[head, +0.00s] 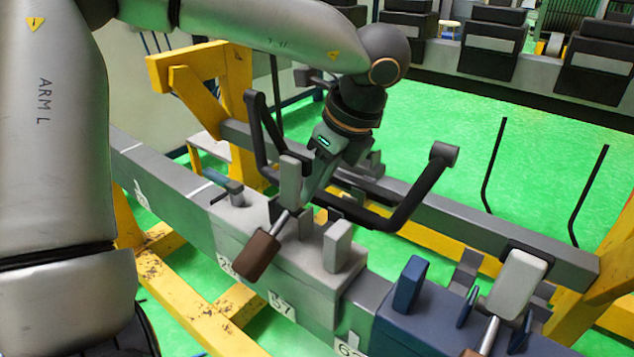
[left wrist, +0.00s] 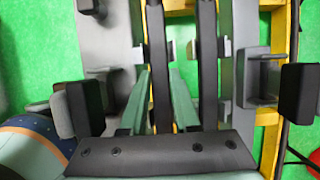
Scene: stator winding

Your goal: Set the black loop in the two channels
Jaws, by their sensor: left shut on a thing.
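The black loop (head: 409,207) is a bent dark bar with upturned ends. It spans above the near and far grey beams in the head view. My left gripper (head: 318,190) is shut on its middle, over the grey block. In the left wrist view two dark lengths of the loop (left wrist: 208,60) run side by side between the beams. The grey block (head: 300,270) on the near beam has an upright grey plate (head: 337,246). The arm and block partly hide the loop's lower part, and I cannot tell whether it touches the channels. My right gripper is out of view.
A blue block (head: 425,322) with upright plates and a pale-padded lever (head: 517,284) stand to the right. Yellow supports (head: 200,70) carry the beams.

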